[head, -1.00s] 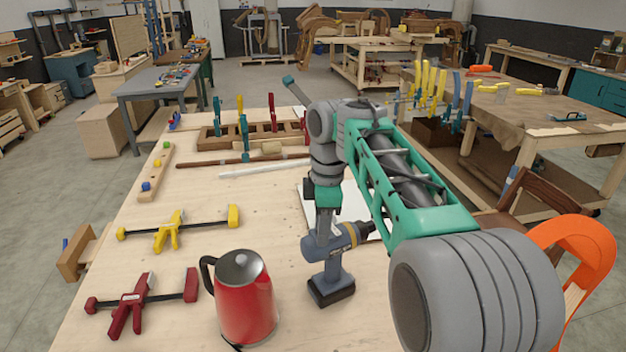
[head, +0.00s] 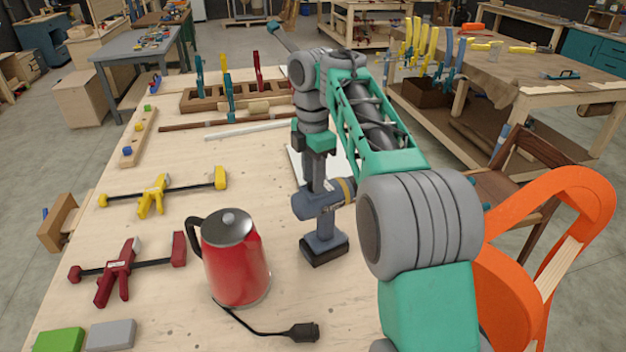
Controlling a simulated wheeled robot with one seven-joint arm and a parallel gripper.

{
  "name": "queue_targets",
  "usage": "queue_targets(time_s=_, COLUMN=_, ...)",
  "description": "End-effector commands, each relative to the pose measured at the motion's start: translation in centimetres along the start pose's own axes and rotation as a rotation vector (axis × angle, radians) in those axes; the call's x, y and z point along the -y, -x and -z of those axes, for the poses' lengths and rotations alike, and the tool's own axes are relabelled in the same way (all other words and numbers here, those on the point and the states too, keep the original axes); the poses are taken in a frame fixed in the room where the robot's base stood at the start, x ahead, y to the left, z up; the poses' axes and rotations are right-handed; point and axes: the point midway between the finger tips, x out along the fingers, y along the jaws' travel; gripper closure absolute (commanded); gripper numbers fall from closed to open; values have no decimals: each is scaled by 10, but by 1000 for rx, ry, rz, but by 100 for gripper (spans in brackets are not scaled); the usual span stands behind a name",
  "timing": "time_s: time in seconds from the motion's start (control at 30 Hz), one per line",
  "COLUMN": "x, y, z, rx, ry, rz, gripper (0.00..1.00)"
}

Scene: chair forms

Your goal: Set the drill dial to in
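The drill (head: 323,219) stands upright on its black battery base on the workbench, to the right of the red kettle. It has a blue-grey body with a yellow ring toward its right end. My gripper (head: 316,184) points down from my grey and green arm onto the top of the drill body. Its fingers overlap the drill in the head view, and the contact is too small to make out. I cannot tell whether the fingers are open or shut. No markings on the dial can be read.
The red kettle (head: 235,262) with a black cord and plug (head: 303,332) stands close left of the drill. A yellow clamp (head: 152,194) and a red clamp (head: 119,272) lie further left. An orange chair form (head: 550,230) stands at the right. Bare bench lies in front of the drill.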

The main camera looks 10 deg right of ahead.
Motion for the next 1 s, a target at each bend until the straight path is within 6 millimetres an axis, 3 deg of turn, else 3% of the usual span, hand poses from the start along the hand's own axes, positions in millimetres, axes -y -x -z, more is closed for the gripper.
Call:
queue_targets(time_s=0.43, x=0, y=0, z=0, rx=0, ry=0, rz=0, gripper=100)
queue_targets(time_s=1.0, x=0, y=0, z=0, rx=0, ry=-13, rz=0, gripper=100)
